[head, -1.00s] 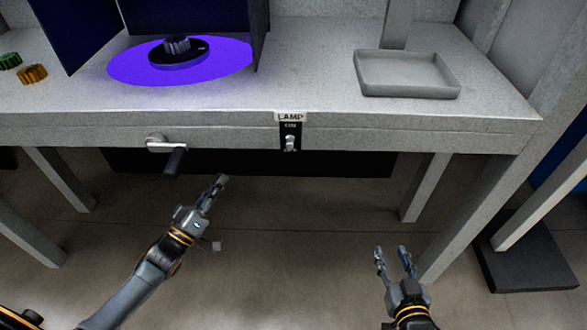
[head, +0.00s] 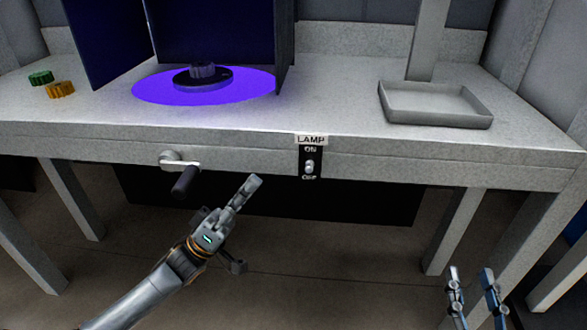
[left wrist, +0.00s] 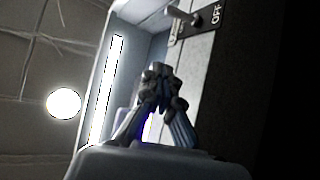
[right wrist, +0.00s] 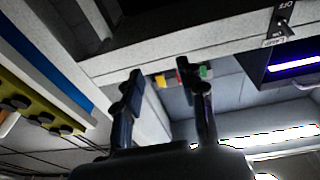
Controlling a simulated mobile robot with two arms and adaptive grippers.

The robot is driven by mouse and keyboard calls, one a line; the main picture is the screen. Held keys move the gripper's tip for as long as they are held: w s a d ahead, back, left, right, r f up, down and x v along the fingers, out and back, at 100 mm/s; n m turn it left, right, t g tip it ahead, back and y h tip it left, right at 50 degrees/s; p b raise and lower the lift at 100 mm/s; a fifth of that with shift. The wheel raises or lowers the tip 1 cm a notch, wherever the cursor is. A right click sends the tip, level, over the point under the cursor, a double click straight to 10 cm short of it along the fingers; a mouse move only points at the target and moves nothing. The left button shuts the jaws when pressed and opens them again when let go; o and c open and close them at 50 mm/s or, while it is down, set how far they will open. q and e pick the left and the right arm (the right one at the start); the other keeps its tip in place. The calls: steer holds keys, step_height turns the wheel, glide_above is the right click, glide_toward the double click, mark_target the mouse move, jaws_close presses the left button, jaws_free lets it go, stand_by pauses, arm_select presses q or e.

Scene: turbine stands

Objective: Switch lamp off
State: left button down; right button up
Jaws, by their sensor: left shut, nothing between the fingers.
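The lamp switch (head: 309,167) is a small metal toggle on a black plate on the bench's front edge, under a LAMP label, with ON above and OFF below. It also shows in the left wrist view (left wrist: 182,15) and the right wrist view (right wrist: 283,24). My right gripper (head: 472,281) is open and empty at the lower right.
A crank with a dark handle (head: 185,181) sticks out of the bench front, left of my left gripper. Space before the switch is clear.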

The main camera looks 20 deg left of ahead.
mark_target(282, 148)
arm_select(q)
steer(key=x, duration=1)
steer(key=shift+b, duration=0.35)
steer(key=shift+s+d+f+b, duration=0.2)
steer(key=shift+d+f+b, duration=0.15)
steer(key=shift+d+f, duration=0.35)
steer(key=shift+s+d+f+b, duration=0.25)
steer(key=shift+d+f, duration=0.2)
steer(key=shift+f, duration=0.55)
arm_select(e)
steer(key=s+r+t+y, duration=0.1)
steer(key=s+r+t, duration=0.2)
steer(key=r+t, duration=0.2)
steer(key=shift+s+r+t+y, duration=0.15)
steer(key=shift+r+t+y, duration=0.2)
steer(key=shift+r, duration=1.15)
steer(key=shift+s+a, duration=0.1)
